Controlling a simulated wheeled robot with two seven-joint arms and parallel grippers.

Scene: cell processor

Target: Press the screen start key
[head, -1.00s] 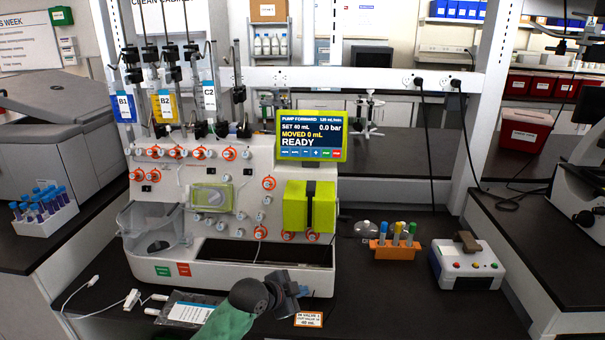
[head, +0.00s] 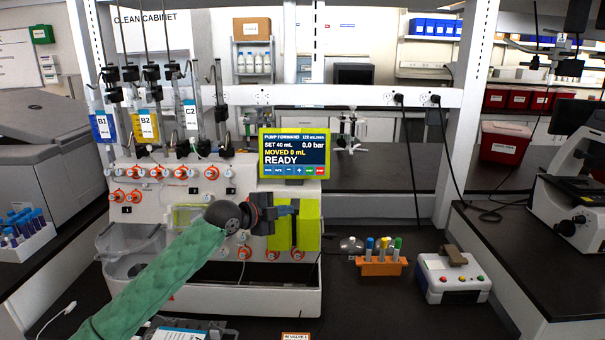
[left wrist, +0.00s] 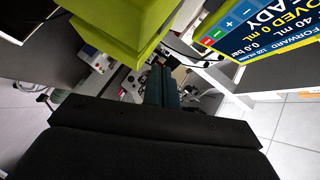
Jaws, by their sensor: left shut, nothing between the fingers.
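The yellow-green framed screen (head: 295,150) stands on top of the white processor in the head view and reads READY, MOVED 0 mL. Its bottom row has several blue keys, a green start key (head: 309,170) and a red key at the right end. My left gripper (head: 294,208) is shut and empty, below the screen and in front of the yellow-green box. In the left wrist view, the shut fingers (left wrist: 162,86) point away from me, with part of the screen (left wrist: 275,35) at the upper right, apart from them. My right gripper is not in view.
The yellow-green box (head: 307,225) is close behind my left gripper. Bottles and rods stand at the processor's upper left. An orange tube rack (head: 380,266) and a white button box (head: 452,285) sit on the bench to the right.

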